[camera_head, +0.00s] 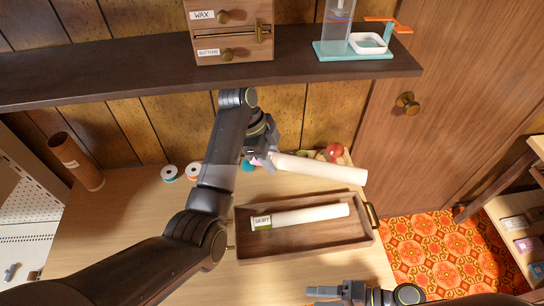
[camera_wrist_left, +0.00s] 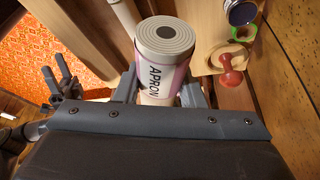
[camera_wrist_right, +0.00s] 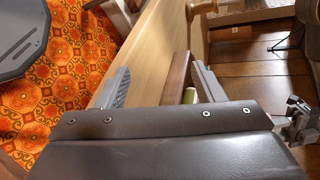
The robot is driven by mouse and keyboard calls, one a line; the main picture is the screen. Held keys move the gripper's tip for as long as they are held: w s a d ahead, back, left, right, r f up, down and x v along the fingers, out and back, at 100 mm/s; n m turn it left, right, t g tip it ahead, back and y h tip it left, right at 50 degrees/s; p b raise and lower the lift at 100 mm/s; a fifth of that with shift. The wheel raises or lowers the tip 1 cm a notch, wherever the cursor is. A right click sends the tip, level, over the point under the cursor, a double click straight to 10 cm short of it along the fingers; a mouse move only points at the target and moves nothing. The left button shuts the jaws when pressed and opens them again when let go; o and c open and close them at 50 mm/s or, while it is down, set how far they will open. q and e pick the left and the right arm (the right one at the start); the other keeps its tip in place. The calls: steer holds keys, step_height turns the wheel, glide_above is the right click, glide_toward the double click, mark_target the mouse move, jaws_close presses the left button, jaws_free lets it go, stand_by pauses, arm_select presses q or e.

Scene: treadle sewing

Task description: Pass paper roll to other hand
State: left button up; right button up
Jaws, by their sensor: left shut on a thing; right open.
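A white paper roll (camera_head: 320,168) is held above the table, sticking out to the right from my left gripper (camera_head: 264,152). In the left wrist view the roll (camera_wrist_left: 160,62) shows its grey wound end and an APRON label, with the fingers on both sides of it. My left gripper is shut on it. My right gripper (camera_head: 325,292) is low at the front edge of the table, apart from the roll. In the right wrist view its fingers (camera_wrist_right: 163,82) are spread with nothing between them.
A second white roll labelled SKIRT (camera_head: 310,215) lies in a wooden tray (camera_head: 285,251) on the table. A brown tube (camera_head: 77,162) and thread spools (camera_head: 169,173) are at the left. A dark shelf (camera_head: 140,82) overhangs the back. A red-topped object (camera_head: 334,151) stands behind the held roll.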

steer(key=s+d+f+n+h, duration=0.1)
steer(key=s+d+f+h, duration=0.3)
steer(key=f, duration=0.7)
steer(key=s+d+f+n+g+h, duration=0.1)
steer(key=s+d+f+h, duration=0.4)
steer(key=f, duration=0.6)
steer(key=s+d+f+n+g+h, duration=0.1)
steer(key=s+d+f+n+h, duration=0.1)
steer(key=s+d+f+h, duration=0.3)
steer(key=d+f, duration=0.3)
steer(key=f, duration=0.3)
steer(key=shift+s+n, duration=0.35)
steer(key=shift+n, duration=0.05)
